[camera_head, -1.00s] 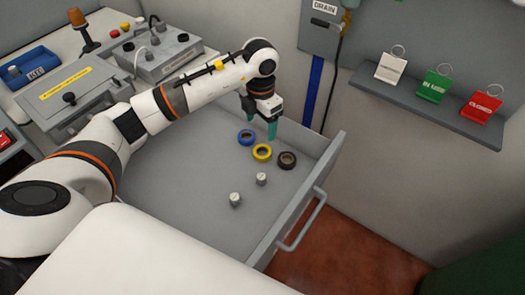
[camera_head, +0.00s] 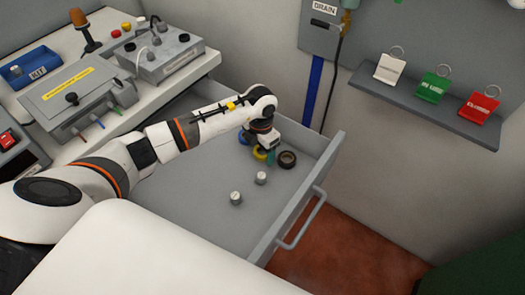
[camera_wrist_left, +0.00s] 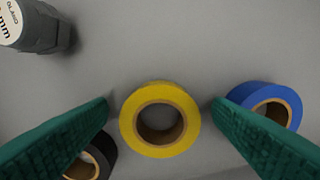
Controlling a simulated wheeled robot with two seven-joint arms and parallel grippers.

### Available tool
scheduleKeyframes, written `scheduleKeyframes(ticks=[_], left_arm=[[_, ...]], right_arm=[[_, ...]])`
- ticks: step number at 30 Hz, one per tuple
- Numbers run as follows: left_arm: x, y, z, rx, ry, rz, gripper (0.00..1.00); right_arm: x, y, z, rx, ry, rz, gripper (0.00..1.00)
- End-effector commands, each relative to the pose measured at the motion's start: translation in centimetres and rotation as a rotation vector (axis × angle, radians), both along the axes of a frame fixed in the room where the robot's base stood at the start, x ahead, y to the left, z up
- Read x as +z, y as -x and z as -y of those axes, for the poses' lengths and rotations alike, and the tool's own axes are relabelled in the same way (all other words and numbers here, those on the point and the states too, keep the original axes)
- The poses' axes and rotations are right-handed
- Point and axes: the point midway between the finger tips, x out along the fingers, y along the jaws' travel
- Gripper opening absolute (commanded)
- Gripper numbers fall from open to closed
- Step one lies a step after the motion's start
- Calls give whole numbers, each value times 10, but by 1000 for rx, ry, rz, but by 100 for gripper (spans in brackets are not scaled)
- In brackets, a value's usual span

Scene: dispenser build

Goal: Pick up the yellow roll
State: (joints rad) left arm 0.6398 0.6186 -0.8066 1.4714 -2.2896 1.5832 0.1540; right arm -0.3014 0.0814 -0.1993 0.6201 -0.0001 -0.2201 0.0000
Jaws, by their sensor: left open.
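The yellow roll (camera_wrist_left: 130,125) lies flat on the drawer floor in the left wrist view, between the two green fingers of my left gripper (camera_wrist_left: 160,115). The fingers are apart, one on each side of the roll, and do not clearly touch it. In the head view the yellow roll (camera_head: 259,155) is partly hidden by my left gripper (camera_head: 262,150), which is low in the drawer. My right gripper is not in view.
The open grey drawer (camera_head: 185,205) also holds a blue roll (camera_head: 243,139), a dark roll (camera_head: 287,159) and two small light-topped knobs (camera_head: 261,178) (camera_head: 235,197). In the wrist view the blue roll (camera_wrist_left: 290,98) and the dark roll (camera_wrist_left: 103,150) are close beside the fingers.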

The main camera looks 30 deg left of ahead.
Motion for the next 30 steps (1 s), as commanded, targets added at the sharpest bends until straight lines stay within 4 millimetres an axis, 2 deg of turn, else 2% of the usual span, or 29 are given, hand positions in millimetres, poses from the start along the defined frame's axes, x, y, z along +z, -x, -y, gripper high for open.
scheduleKeyframes(ticks=[5, 12, 14, 23, 26, 30], left_arm=[[0, 0, 0, 0, 0, 1, 75], [0, 0, 0, 1, 0, 0, 35], [0, 0, 0, 1, 0, 0, 27], [6, -1, -1, 1, 1, 2, 26], [20, -1, -1, 1, 1, 4, 26], [49, -2, -1, 1, 0, 7, 26]], right_arm=[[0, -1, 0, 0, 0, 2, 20], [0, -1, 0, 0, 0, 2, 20], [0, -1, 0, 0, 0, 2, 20], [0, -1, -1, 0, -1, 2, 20], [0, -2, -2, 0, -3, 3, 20], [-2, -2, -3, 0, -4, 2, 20]])
